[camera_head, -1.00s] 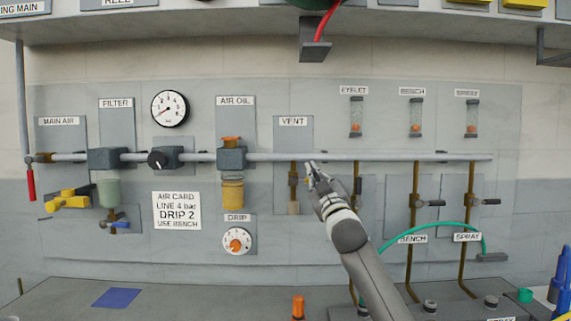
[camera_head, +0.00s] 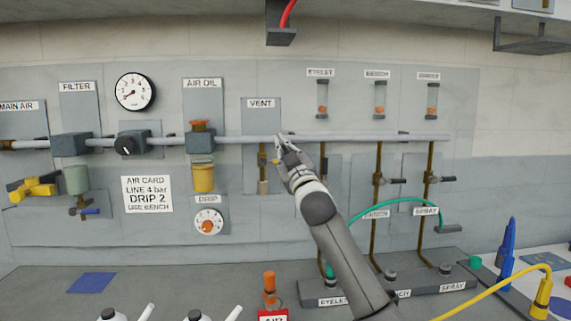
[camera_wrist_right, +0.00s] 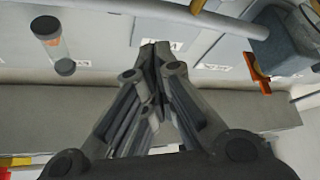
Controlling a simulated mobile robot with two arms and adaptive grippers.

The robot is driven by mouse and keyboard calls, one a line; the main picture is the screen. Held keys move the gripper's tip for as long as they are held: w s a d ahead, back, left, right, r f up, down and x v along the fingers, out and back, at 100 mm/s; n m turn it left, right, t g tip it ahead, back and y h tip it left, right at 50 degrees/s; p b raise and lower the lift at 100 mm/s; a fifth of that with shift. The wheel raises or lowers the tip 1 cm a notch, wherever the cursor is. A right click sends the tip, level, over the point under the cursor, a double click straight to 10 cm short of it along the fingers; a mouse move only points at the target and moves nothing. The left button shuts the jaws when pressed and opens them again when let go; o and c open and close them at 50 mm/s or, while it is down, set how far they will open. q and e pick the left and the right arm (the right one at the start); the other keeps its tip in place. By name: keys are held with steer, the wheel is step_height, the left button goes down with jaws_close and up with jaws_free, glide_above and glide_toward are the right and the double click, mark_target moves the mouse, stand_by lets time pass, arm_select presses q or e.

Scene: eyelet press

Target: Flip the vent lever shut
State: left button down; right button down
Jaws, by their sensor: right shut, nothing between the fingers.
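The vent valve (camera_head: 263,172) is a short brass drop pipe under the grey air line, below the VENT label (camera_head: 261,103). A small yellowish piece (camera_head: 276,161), perhaps its lever, shows at its right, close to my gripper; its exact position is unclear. My right gripper (camera_head: 281,140) is shut and empty, its tips overlapping the air line just right of the valve. I cannot tell whether it touches anything. In the right wrist view the shut fingers (camera_wrist_right: 155,50) point toward the upside-down VENT label (camera_wrist_right: 173,46), and the lever is not clearly visible. My left gripper is not in view.
The grey air line (camera_head: 350,138) runs across the wall panel. The oiler (camera_head: 202,160) stands left of the vent; EYELET, BENCH and SPRAY sight tubes (camera_head: 322,98) and brass drop pipes are right. A green hose (camera_head: 385,208) curves behind my right arm.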

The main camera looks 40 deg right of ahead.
steer(key=s+a+f+b, duration=0.2)
steer(key=s+a+f, duration=0.1)
steer(key=s+f, duration=0.1)
steer(key=shift+s+f, duration=0.15)
steer(key=shift+s, duration=0.45)
steer(key=shift+a+f, duration=0.1)
